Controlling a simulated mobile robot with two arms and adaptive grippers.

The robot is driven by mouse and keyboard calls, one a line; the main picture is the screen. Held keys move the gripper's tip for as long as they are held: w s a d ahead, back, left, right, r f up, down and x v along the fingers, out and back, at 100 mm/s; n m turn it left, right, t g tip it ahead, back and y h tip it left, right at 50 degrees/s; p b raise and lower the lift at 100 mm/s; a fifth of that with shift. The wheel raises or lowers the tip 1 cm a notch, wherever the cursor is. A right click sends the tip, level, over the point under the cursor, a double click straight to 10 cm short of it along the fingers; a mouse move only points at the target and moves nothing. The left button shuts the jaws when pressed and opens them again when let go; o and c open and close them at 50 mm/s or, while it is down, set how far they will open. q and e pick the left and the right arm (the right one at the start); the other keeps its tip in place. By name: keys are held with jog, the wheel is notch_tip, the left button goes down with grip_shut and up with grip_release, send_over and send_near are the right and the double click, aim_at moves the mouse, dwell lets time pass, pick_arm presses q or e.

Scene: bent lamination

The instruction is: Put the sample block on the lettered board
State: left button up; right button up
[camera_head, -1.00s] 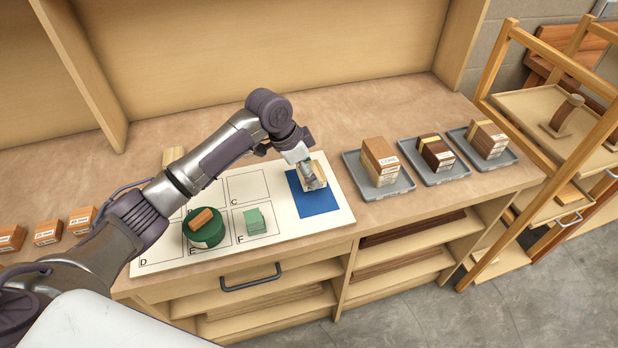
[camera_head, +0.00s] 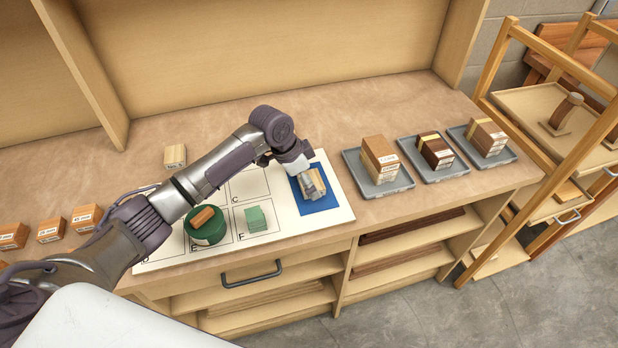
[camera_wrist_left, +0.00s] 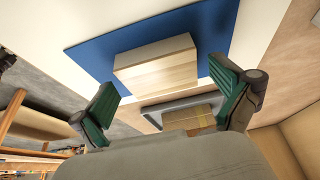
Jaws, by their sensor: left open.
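The sample block (camera_wrist_left: 158,66) is pale wood and sits on the blue square (camera_wrist_left: 90,52) of the lettered board (camera_head: 343,212). In the head view the block (camera_head: 318,185) shows partly behind my left gripper (camera_head: 308,186). The board is white with outlined lettered cells; the blue square is at its right end. My left gripper (camera_wrist_left: 166,92) is open, its green-padded fingers on either side of the block with visible gaps. My right gripper is out of view.
A green round thing (camera_head: 206,232) with a wood piece on top and a green block (camera_head: 256,219) stand in board cells. Grey trays (camera_head: 388,188) with stacked blocks lie to the right. Small labelled blocks (camera_head: 50,229) stand at the left, and another block (camera_head: 175,155) behind the board.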

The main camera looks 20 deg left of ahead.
pick_arm(q)
jog(key=shift+r, duration=0.1)
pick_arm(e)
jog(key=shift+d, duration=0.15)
pick_arm(q)
jog(key=shift+a+r, duration=0.1)
jog(key=shift+r, duration=0.2)
jog(key=b+v, duration=0.1)
jog(key=v, duration=1)
jog(key=shift+r, duration=0.25)
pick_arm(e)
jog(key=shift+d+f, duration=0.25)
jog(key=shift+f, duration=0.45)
pick_arm(q)
jog(key=shift+s, duration=0.1)
